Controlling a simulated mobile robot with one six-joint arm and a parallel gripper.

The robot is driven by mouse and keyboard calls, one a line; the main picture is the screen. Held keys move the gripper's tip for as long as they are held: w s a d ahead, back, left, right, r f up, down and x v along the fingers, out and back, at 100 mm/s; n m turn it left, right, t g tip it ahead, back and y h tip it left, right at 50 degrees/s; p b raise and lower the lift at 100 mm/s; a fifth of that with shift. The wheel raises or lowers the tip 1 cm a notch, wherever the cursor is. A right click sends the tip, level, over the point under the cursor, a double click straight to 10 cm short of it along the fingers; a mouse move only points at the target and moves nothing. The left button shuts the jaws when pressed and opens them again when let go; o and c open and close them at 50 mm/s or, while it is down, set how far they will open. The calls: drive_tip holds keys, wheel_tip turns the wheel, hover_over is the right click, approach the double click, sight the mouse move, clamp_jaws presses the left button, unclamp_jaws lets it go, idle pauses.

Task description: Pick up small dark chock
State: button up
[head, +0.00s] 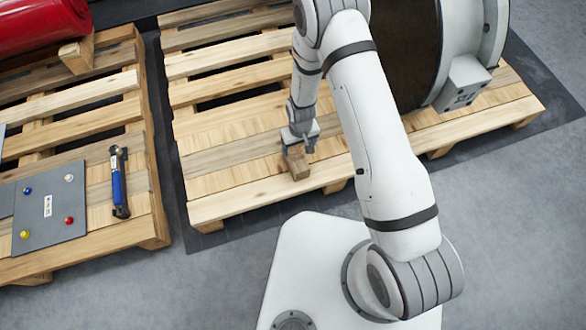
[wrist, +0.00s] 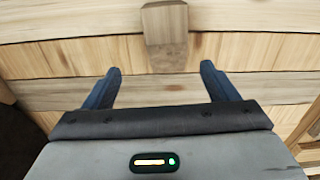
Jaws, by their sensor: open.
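The small dark chock (head: 296,162) is a brown wooden block, a little darker than the pallet planks. It sits on the right-hand pallet (head: 230,205) near its front edge. In the wrist view the chock (wrist: 165,30) is at the top middle, lined up with the gap between the fingers. My gripper (wrist: 161,68) is open, with one blue finger on each side and nothing held. In the head view my gripper (head: 301,140) is right at the chock's far side. I cannot tell whether they touch.
A large white and brown drum-shaped body (head: 420,55) stands on the right-hand pallet. The left pallet (head: 150,230) carries a blue-handled tool (head: 119,185), a grey panel (head: 50,215) with coloured knobs, and a red cylinder (head: 40,25). The planks left of the chock are clear.

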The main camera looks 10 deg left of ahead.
sight(297, 160)
drive_tip(key=f, duration=0.3)
drive_tip(key=s+f+b, duration=0.1)
drive_tip(key=f, duration=0.1)
drive_tip(key=shift+a+f, duration=0.1)
drive_tip(key=shift+a, duration=0.1)
drive_tip(key=f+b, duration=0.3)
drive_tip(key=f, duration=0.2)
drive_tip(key=shift+s+f, duration=0.2)
drive_tip(key=shift+c, duration=0.6)
drive_tip(key=shift+r, duration=0.1)
drive_tip(key=c, duration=1.1)
